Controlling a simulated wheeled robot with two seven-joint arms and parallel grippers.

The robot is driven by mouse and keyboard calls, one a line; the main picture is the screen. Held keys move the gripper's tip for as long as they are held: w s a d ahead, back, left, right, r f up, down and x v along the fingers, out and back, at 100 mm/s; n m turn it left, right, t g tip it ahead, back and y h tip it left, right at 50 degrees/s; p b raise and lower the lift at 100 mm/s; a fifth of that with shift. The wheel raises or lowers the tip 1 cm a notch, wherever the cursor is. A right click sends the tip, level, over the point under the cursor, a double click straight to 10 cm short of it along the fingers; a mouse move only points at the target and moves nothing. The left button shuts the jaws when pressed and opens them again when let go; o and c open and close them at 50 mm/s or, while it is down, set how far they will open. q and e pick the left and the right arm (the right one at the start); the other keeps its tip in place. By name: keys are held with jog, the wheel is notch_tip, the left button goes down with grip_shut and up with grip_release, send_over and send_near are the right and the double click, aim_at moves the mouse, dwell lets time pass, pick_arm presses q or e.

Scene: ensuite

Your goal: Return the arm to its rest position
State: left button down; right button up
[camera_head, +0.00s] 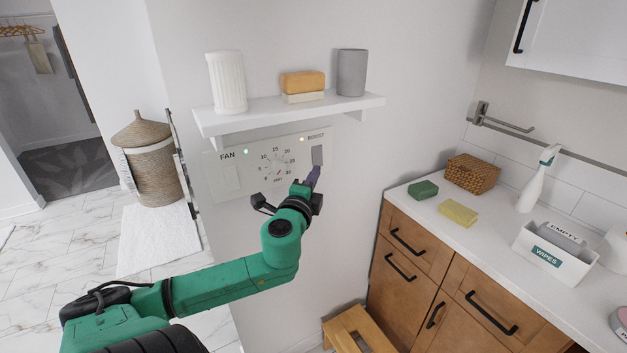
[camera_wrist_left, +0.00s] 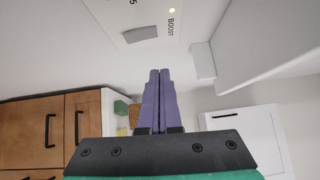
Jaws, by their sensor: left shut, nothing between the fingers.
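My left arm is green and reaches from the lower left toward the wall. Its gripper (camera_head: 313,177) has purple fingers, shut and empty, close to the wall control panel (camera_head: 247,176) just below the BOOST switch (camera_head: 317,156). I cannot tell whether the fingertips touch the panel. In the left wrist view the two fingers (camera_wrist_left: 159,76) lie side by side, with the BOOST switch (camera_wrist_left: 141,33) beyond their tips. The panel also has a FAN switch (camera_head: 231,177) and a dial (camera_head: 276,167). Small lights glow by FAN and BOOST. My right gripper is not in view.
A white shelf (camera_head: 290,111) above the panel holds a ribbed white cup (camera_head: 227,83), a soap block (camera_head: 303,83) and a grey cup (camera_head: 351,72). A counter (camera_head: 480,235) with sponges, a basket and a spray bottle stands right. A wooden stool (camera_head: 358,330) is below. A wicker hamper (camera_head: 150,160) stands left.

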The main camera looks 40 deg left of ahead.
pick_arm(q)
jog(key=shift+s+d, duration=0.2)
jog(key=shift+s, duration=0.15)
jog(key=shift+d+r, duration=0.1)
jog(key=shift+d, duration=0.05)
